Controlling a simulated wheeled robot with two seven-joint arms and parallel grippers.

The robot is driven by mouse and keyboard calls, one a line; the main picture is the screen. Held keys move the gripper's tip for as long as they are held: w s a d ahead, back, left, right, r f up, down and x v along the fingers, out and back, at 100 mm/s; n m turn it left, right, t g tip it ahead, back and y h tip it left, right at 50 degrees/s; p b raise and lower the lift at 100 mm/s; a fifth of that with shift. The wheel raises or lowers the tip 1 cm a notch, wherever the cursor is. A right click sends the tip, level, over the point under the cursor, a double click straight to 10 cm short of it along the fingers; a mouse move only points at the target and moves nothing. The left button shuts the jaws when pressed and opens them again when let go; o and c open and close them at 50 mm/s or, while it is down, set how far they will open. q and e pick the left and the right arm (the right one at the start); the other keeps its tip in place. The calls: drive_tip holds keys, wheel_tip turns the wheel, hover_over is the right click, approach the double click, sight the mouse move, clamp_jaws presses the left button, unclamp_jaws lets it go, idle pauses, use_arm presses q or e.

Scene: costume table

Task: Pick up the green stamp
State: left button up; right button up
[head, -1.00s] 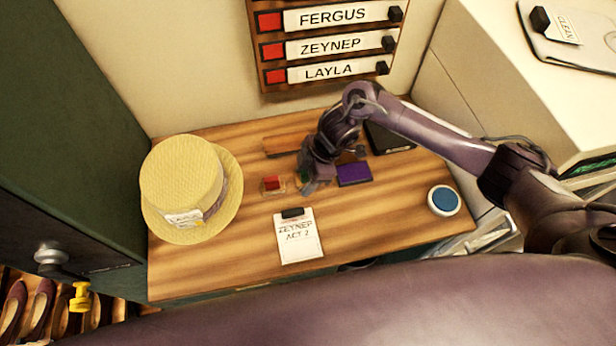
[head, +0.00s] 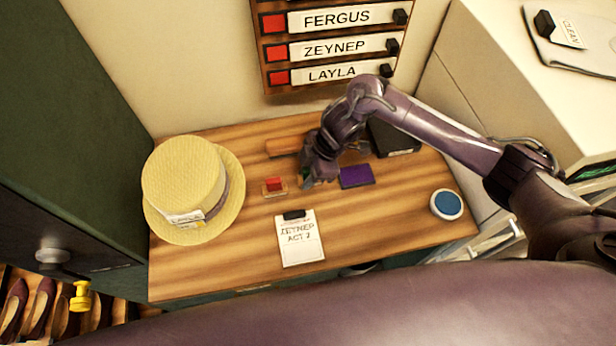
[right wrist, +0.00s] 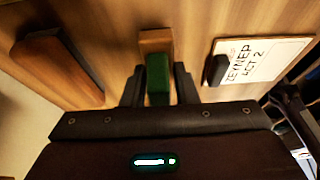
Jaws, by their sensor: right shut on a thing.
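The green stamp (right wrist: 158,75) sits between the two fingers of my right gripper (right wrist: 159,86), which is shut on it. A light wooden part (right wrist: 155,40) shows at the far end of the green in the right wrist view. In the head view a little of the green stamp (head: 306,183) shows below my right gripper (head: 311,178), low over the wooden table; the hand hides the rest. I cannot tell whether the stamp still touches the table.
A red stamp (head: 274,186) stands close left of the gripper. A purple pad (head: 357,177) lies to its right, a card (head: 299,240) in front and a brown wooden block (head: 285,147) behind. A straw hat (head: 182,180) and a blue round tin (head: 446,204) stand farther out.

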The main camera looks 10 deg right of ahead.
sight(307, 169)
wheel_tip(307, 169, up, 7)
drive_tip(key=shift+w+f+b, duration=0.1)
drive_tip(key=shift+b, duration=0.4)
wheel_tip(307, 169, up, 11)
drive_tip(key=p, duration=0.1)
